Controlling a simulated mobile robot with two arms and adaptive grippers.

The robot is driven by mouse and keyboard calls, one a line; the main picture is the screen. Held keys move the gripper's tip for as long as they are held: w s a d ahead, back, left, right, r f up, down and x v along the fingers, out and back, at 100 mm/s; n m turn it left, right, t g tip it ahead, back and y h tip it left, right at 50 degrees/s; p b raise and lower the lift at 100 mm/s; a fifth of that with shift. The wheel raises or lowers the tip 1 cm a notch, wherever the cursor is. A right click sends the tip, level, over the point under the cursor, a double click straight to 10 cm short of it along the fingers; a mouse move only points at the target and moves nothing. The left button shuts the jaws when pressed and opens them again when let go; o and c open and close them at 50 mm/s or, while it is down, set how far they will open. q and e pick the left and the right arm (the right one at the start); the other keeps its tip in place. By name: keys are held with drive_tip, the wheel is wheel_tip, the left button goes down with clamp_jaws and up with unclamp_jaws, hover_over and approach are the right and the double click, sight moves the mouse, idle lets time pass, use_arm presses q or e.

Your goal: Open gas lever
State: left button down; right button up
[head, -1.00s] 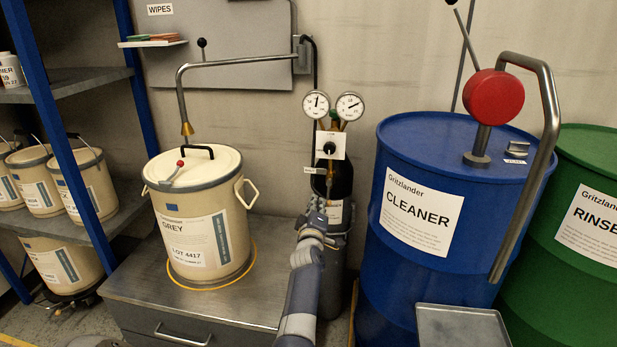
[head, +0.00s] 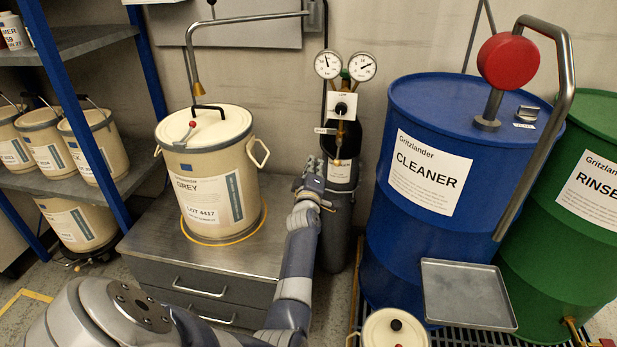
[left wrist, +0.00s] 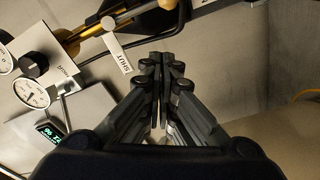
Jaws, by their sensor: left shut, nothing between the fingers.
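The dark gas cylinder (head: 340,222) stands between the bench and the blue drum, with two round gauges (head: 345,66) and a white plate with a black knob (head: 342,106) on top. A small tag (head: 325,130) hangs beside the plate; in the left wrist view the tag (left wrist: 117,54) reads SHUT. Brass-coloured fittings (left wrist: 92,30) run past it, but I cannot tell which part is the lever. My left gripper (head: 313,182) is in front of the cylinder's left side, below the tag. In the left wrist view its fingers (left wrist: 161,66) are shut and empty, apart from the tag. My right gripper is not in view.
A GREY pail (head: 213,180) stands on the metal bench (head: 150,240) at left. The blue CLEANER drum (head: 400,230) stands close on the right, with a tray (head: 468,293) in front. A lidded pail (head: 395,330) is at the bottom edge.

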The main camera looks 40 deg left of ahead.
use_arm(q)
drive_tip(key=p+v, duration=0.1)
drive_tip(key=v, duration=0.6)
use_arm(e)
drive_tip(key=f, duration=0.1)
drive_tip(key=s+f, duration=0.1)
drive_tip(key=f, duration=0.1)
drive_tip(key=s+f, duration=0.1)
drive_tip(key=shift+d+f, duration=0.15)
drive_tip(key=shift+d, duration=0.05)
use_arm(q)
drive_tip(key=shift+d+f, duration=0.1)
drive_tip(key=shift+d, duration=0.05)
